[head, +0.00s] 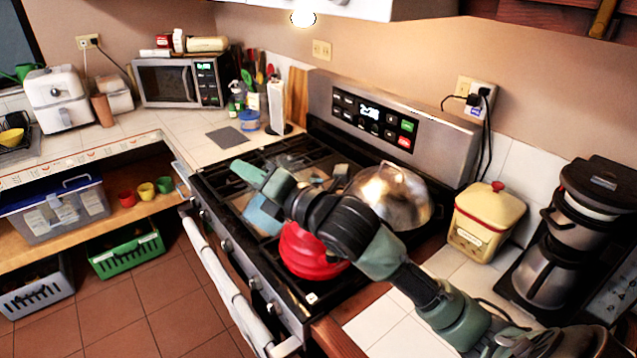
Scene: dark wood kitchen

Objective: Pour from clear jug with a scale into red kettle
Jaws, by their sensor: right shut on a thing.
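The red kettle (303,256) sits on the front right part of the stove. My right forearm and wrist cross over it and hide its top. My right gripper (258,178) reaches in from the lower right and is over the stove, beyond the kettle. It is shut on a pale blue see-through thing (262,216), which looks like the clear jug. The jug is just left of and behind the kettle, partly hidden by my gripper. I cannot make out its scale, its contents or how far it is tilted. My left gripper is not in view.
A cream canister (486,222) and a coffee maker (562,240) stand on the right counter. The oven handle (222,275) runs along the front. The left counter around the grey mat (228,137) has free room.

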